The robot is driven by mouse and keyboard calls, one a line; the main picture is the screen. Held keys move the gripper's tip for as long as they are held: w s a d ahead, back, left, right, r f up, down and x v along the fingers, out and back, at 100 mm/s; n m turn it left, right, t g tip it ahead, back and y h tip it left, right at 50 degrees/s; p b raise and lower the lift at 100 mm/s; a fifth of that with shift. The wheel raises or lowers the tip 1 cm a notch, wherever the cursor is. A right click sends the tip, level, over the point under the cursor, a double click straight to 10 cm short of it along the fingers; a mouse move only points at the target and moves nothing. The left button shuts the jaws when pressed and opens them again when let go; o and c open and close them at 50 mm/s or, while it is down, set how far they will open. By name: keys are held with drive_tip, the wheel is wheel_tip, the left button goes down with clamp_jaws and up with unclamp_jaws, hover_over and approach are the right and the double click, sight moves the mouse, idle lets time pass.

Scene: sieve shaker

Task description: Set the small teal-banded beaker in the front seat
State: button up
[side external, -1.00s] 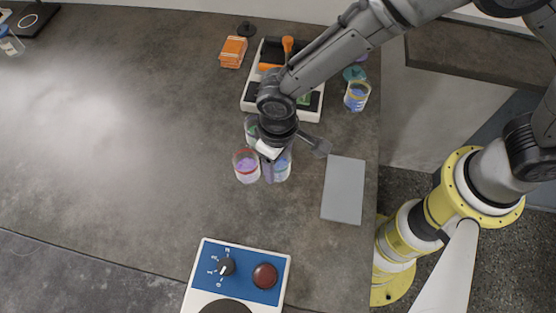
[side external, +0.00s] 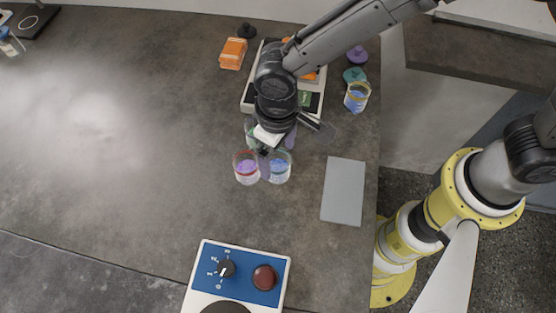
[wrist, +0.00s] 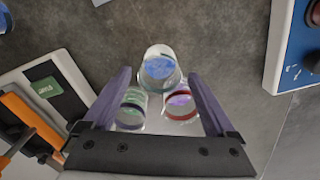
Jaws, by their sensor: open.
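Three small clear beakers stand close together on the bench. One has blue contents (side external: 279,167) and a faint bluish band; whether it is the teal-banded one is hard to tell. It also shows in the wrist view (wrist: 159,68), between and just beyond my fingertips. A red-banded beaker (side external: 246,168) with purple contents stands to its left. A beaker with green contents (wrist: 131,108) is partly hidden behind my gripper in the side view. My gripper (wrist: 158,77) is open, its purple fingers pointing down around the group, holding nothing. I cannot identify the front seat.
A blue-faced control box (side external: 241,275) with a knob and red button stands at the front. A grey plate (side external: 343,190) lies to the right. A white device (side external: 251,99), an orange stack (side external: 233,53) and a yellow-banded beaker (side external: 357,97) are behind.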

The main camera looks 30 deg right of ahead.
drive_tip(key=w+d+r+m+t, duration=0.1)
drive_tip(key=d+r, duration=0.3)
drive_tip(key=r, duration=0.3)
drive_tip(key=w+d+r, duration=0.1)
drive_tip(key=d+r, duration=0.4)
drive_tip(key=r, duration=0.2)
drive_tip(key=s+d+r+t, duration=0.1)
drive_tip(key=s+d+r, duration=0.1)
drive_tip(key=d, duration=0.3)
drive_tip(key=s+d+r+m+t, duration=0.1)
drive_tip(key=s+d+r, duration=0.1)
drive_tip(key=d, duration=0.4)
drive_tip(key=s+d+r+m+t+y, duration=0.1)
drive_tip(key=s+d+r, duration=0.2)
drive_tip(key=d, duration=0.2)
drive_tip(key=shift+d, duration=0.35)
drive_tip(key=shift+o, duration=0.5)
drive_tip(key=s+d+m+t+h, duration=0.1)
drive_tip(key=s+d, duration=0.4)
drive_tip(key=s, duration=0.2)
drive_tip(key=shift+d+f+m+t, duration=0.2)
drive_tip(key=shift+f+m+t, duration=0.1)
drive_tip(key=shift+f, duration=0.1)
